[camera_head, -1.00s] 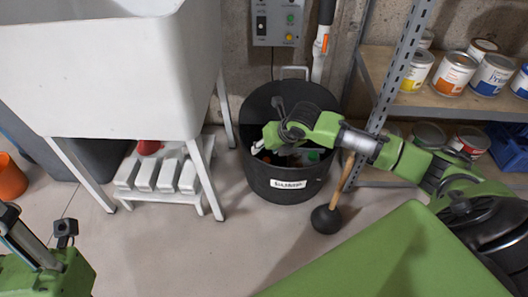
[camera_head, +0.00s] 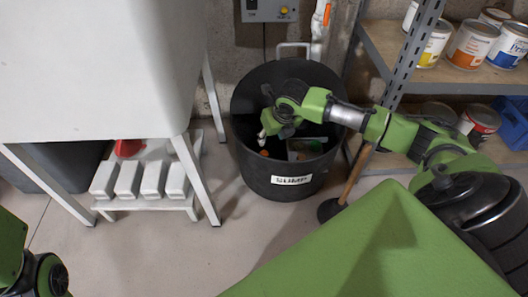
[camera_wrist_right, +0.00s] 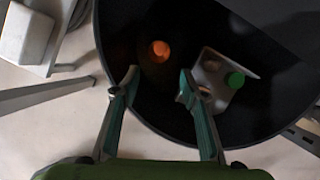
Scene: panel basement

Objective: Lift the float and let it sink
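The black sump bin (camera_head: 285,180) with a white "SUMP" label stands on the floor in the middle of the head view. Inside it, an orange round float (camera_wrist_right: 160,50) shows in the right wrist view, and a small orange part of it (camera_head: 264,153) shows in the head view. A grey box with a green cap (camera_wrist_right: 222,80) sits beside the float. My right gripper (camera_head: 268,130) reaches over the bin's opening. In the wrist view its fingers (camera_wrist_right: 158,82) are apart and empty, with the float beyond the gap between them. My left gripper is not clearly visible.
A white sink (camera_head: 95,70) on legs stands left of the bin, with a low rack (camera_head: 150,203) beneath it. A plunger (camera_head: 330,208) stands close to the bin's right. Metal shelving (camera_head: 400,65) with paint cans is at the right. A control box (camera_head: 268,10) hangs behind.

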